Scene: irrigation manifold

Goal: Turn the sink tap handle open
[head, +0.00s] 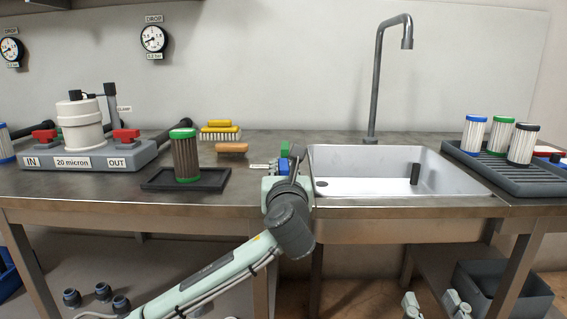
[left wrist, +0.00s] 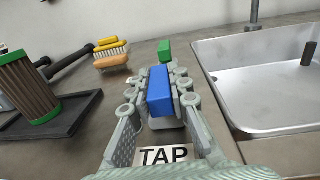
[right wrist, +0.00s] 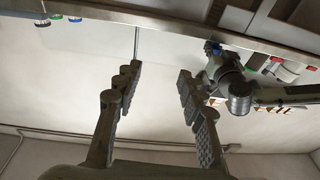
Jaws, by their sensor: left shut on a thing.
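The blue tap handle (head: 284,167) stands at the left side of the sink, and the left wrist view shows it as a blue block (left wrist: 159,88). My left gripper (left wrist: 160,98) is shut on it, one finger on each side. A TAP label (left wrist: 163,155) lies on the counter close below the fingers. The grey gooseneck spout (head: 376,85) rises behind the sink (head: 345,198); I see no water at its mouth. My right gripper (head: 436,302) is low in front of the bench; the right wrist view shows it open and empty (right wrist: 158,75).
A green block (left wrist: 164,50) stands just behind the handle. A used filter (head: 186,158) on a dark tray (head: 215,181), brushes (head: 231,148) and the filter housing (head: 82,128) are to the left. A rack (head: 475,168) with several filters stands to the right.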

